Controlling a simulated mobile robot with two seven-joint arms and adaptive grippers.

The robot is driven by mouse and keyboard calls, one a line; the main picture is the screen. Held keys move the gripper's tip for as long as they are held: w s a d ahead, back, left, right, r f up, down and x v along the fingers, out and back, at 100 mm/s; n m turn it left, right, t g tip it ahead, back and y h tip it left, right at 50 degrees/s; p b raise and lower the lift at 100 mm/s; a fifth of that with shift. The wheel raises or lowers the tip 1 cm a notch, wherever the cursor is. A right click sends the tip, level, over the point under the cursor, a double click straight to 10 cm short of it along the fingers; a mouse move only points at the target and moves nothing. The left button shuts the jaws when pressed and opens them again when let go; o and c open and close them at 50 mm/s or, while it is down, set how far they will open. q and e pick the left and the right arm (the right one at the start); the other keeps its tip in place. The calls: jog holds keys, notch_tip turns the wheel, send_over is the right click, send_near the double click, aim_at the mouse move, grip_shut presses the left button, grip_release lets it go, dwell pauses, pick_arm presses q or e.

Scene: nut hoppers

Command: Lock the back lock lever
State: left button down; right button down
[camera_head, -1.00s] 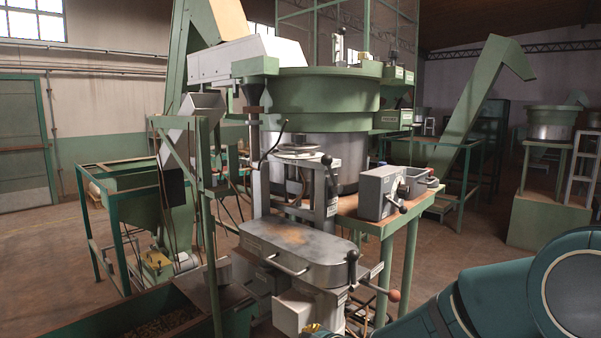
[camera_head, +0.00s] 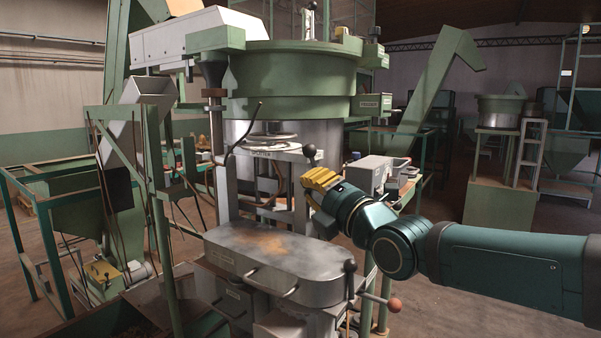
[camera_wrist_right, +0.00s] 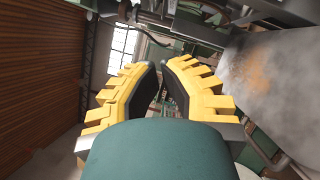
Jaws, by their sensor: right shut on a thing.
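The back lock lever (camera_head: 309,151) is a dark rod with a black ball knob, standing near upright behind the grey machine cover (camera_head: 270,255). My right gripper (camera_head: 314,179), with yellow fingers, reaches in from the right and is shut on the lever just below its knob. In the right wrist view the gripper's fingers (camera_wrist_right: 162,68) are drawn close together; the lever cannot be made out clearly between them. The lower part of the lever is partly hidden by the fingers. My left gripper is not in view.
A front lever with a black knob (camera_head: 350,266) and a handle with a red-brown knob (camera_head: 394,305) stand at the cover's right end. A grey control box (camera_head: 372,172) sits behind my right wrist. The green bowl hopper (camera_head: 290,75) rises behind. Open floor lies at the right.

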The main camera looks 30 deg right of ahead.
aim_at(315, 166)
jog(key=w+d+r+p, duration=0.2)
jog(key=w+r, duration=0.1)
jog(key=w, duration=0.7)
jog(key=shift+w+r, duration=0.1)
jog(key=shift+r, duration=0.05)
dwell(0.3)
jog(key=shift+w+d+r+m+p, duration=0.1)
jog(key=shift+d+r+m+p, duration=0.2)
jog(key=shift+m+p, duration=0.35)
